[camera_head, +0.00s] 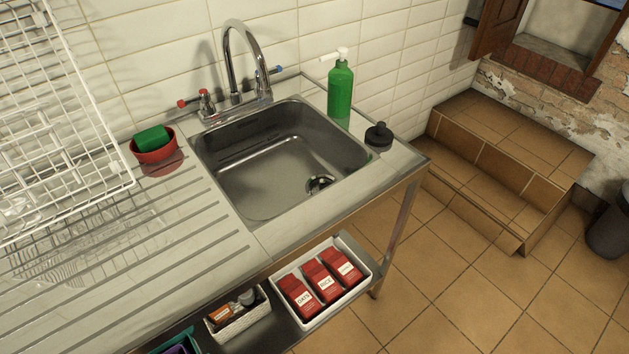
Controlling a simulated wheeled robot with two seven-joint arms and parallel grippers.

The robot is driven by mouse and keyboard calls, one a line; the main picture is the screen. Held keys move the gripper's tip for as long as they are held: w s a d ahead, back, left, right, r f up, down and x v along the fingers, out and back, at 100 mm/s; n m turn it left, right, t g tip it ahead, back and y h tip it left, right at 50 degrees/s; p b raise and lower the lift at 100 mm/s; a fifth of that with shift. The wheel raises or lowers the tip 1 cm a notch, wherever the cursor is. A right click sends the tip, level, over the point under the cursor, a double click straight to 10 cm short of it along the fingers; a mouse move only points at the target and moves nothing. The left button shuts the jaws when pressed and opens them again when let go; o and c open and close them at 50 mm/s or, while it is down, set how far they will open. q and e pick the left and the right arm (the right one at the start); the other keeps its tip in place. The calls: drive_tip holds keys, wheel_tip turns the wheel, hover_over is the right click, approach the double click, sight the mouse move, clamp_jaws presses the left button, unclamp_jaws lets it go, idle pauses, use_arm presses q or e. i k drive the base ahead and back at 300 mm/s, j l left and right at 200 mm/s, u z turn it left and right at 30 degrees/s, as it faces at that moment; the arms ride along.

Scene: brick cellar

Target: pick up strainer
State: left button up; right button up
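A small round metal piece that looks like the strainer (319,183) is at the drain in the floor of the steel sink (262,178). It is small, so I cannot tell whether it sits in the drain or is part of it. A black knobbed round object (379,136) stands on the counter at the right of the sink. Neither of my grippers is in view.
A curved faucet (238,60) rises behind the sink. A green pump bottle (341,92) stands at the back right, a red bowl with a green sponge (156,152) at the left. A white wire rack (75,110) fills the far left.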

sight(316, 186)
drive_tip(key=i+l+u, duration=0.1)
drive_tip(key=l+u, duration=0.25)
drive_tip(key=l, duration=0.25)
drive_tip(key=l+u, duration=0.4)
drive_tip(key=l, duration=0.2)
drive_tip(key=l+u, duration=0.35)
drive_tip(key=l, duration=0.25)
